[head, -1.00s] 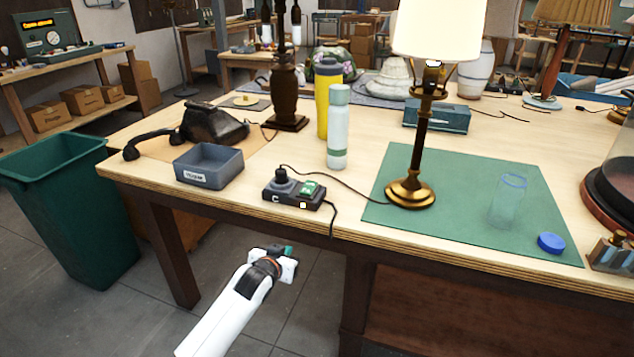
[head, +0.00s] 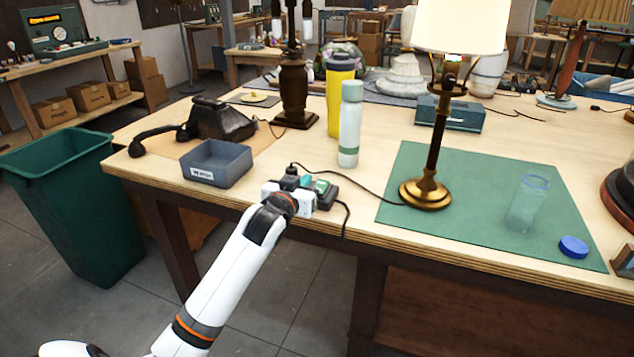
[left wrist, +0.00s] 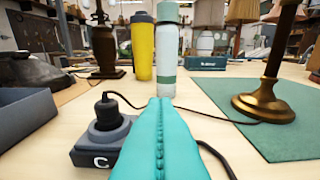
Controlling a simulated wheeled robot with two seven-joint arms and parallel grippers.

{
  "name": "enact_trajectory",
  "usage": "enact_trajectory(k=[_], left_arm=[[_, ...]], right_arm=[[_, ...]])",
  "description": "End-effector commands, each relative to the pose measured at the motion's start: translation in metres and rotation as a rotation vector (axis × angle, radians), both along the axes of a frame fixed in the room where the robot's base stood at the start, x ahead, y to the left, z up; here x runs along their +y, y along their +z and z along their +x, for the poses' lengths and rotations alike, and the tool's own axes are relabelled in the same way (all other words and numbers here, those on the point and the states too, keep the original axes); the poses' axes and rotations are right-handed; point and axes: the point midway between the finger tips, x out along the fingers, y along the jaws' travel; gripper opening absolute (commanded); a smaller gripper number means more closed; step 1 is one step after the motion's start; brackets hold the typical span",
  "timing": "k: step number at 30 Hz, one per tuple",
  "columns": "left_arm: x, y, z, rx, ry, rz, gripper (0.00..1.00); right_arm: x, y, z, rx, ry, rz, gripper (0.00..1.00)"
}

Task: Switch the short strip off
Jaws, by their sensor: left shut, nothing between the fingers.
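The short strip (head: 327,197), a dark block marked "C" in the left wrist view (left wrist: 88,158), lies near the table's front edge. A black plug (left wrist: 106,115) stands in its socket, with a cord running right. Its green switch (head: 321,186) shows just right of my left fingertips. My left gripper (head: 306,181) is shut and empty at the strip. In the left wrist view its teal fingers (left wrist: 160,140) hide the switch end; I cannot tell whether they touch it. The brass lamp (head: 431,190) stands on a green mat with its shade glowing. My right gripper is not in view.
A grey bin (head: 217,165) sits left of the strip, with a black telephone (head: 220,120) behind it. A pale bottle (head: 349,130) and a yellow bottle (head: 339,95) stand behind the strip. A clear jar (head: 524,208) and blue lid (head: 573,247) are at right.

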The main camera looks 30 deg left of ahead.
Motion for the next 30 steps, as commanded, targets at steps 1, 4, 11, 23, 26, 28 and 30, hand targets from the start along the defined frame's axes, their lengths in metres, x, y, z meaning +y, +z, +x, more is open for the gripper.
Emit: enact_trajectory(k=[1,4,11,23,26,28,30], left_arm=[[0.003,0.000,0.010,0.000,0.002,0.000,0.00],[0.008,-0.003,0.030,0.001,0.002,0.000,0.00],[0.018,-0.008,0.073,0.000,0.002,0.000,0.00],[0.019,-0.049,0.080,0.001,0.001,0.001,0.00],[0.019,-0.050,0.080,0.001,0.000,0.001,0.00],[0.019,-0.050,0.080,0.001,0.000,0.001,0.00],[0.019,-0.050,0.080,0.001,0.000,0.001,0.00]], right_arm=[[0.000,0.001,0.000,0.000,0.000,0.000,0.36],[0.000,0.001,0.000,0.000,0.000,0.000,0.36],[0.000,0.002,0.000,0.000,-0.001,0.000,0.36],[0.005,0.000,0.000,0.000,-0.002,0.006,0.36],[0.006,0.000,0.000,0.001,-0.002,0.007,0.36],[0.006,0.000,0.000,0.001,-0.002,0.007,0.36],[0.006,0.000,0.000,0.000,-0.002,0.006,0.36]])
